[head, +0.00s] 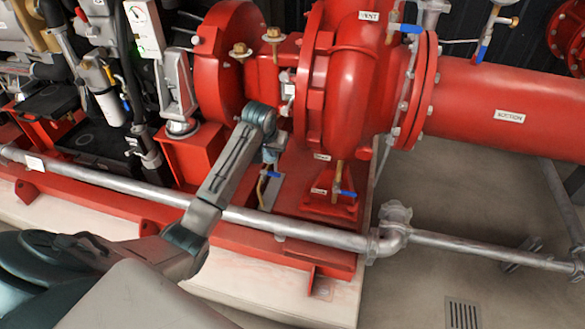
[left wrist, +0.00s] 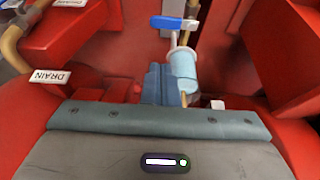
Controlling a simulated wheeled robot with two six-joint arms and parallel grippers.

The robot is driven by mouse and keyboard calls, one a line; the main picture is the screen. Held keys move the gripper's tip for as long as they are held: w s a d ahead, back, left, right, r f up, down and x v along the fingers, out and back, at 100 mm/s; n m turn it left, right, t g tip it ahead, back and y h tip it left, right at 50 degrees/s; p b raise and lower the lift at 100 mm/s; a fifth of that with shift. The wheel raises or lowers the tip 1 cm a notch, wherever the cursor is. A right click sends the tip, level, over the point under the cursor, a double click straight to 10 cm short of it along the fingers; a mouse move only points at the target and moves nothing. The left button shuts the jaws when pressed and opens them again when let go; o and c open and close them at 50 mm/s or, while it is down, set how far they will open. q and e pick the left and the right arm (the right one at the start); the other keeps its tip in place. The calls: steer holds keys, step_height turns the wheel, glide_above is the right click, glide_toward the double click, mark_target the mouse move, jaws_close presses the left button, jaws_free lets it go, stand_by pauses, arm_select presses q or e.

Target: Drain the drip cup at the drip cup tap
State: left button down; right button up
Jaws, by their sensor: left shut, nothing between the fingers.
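A tap with a short blue lever (left wrist: 185,22) shows at the top centre of the left wrist view. Just below it is a pale blue cylindrical part (left wrist: 183,68) with a grey rim; I cannot tell whether it is the drip cup. A blue lever also shows in the head view (head: 272,174), on a brass pipe (head: 262,190) beside my left gripper (head: 272,150). The gripper is shut and empty, pointing in between the red pump housings. In the left wrist view its fingers (left wrist: 163,85) lie below the lever, and contact cannot be judged. My right gripper is out of view.
Another blue-handled tap (head: 347,194) stands to the right by a white label. DRAIN labels (left wrist: 48,76) sit on red metal. A grey pipe (head: 300,230) crosses in front, under my left arm. The floor around the grate (head: 463,313) is clear.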

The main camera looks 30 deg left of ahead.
mark_target(270, 174)
arm_select(q)
steer(key=shift+s+d+g, duration=0.1)
steer(key=shift+s+g, duration=0.1)
steer(key=shift+g, duration=0.1)
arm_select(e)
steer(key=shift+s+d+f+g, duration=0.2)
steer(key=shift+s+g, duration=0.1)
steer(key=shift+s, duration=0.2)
arm_select(q)
steer(key=shift+f, duration=0.15)
steer(key=b+x, duration=0.2)
steer(key=x, duration=0.7)
steer(key=shift+f, duration=0.4)
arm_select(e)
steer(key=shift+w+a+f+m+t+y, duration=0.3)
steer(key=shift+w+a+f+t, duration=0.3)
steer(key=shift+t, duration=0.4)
arm_select(q)
steer(key=shift+w, duration=0.15)
